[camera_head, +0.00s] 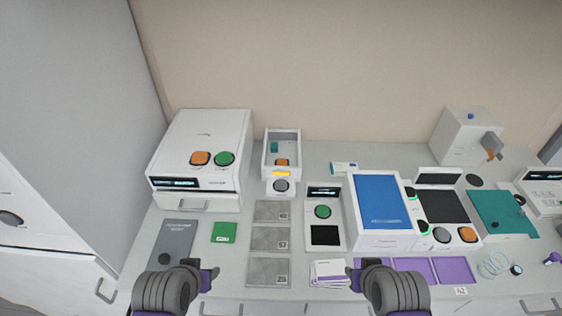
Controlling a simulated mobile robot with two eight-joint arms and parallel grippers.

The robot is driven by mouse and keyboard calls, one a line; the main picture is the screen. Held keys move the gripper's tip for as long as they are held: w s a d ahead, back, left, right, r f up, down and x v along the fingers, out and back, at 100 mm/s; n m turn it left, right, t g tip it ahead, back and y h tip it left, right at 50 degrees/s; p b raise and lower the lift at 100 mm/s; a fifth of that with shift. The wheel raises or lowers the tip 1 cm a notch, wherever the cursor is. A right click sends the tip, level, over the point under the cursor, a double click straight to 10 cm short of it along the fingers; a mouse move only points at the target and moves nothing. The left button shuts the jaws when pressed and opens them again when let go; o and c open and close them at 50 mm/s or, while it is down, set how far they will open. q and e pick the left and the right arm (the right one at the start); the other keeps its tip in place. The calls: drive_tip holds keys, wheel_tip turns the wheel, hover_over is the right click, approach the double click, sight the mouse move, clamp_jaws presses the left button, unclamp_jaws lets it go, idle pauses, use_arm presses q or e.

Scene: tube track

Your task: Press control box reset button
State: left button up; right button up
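Several white boxes with round buttons stand on the bench, and I cannot read which is the control box. The large white box (197,140) at the left has an orange button (200,158) and a green button (224,158). A small white unit (281,150) has a grey button (281,186). A flat panel has a green button (323,211). A unit at the right has a grey button (441,235) and an orange button (467,234). My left gripper (208,275) and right gripper (358,275) hover at the front, apart from all buttons; their finger gap is unclear.
A blue-topped box (381,203) stands right of centre. A grey booklet (175,240), green card (225,232), grey plates (270,240) and purple mats (412,269) lie on the bench. A teal board (503,213) and white dispenser (464,137) are at the right.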

clamp_jaws()
idle(1.4)
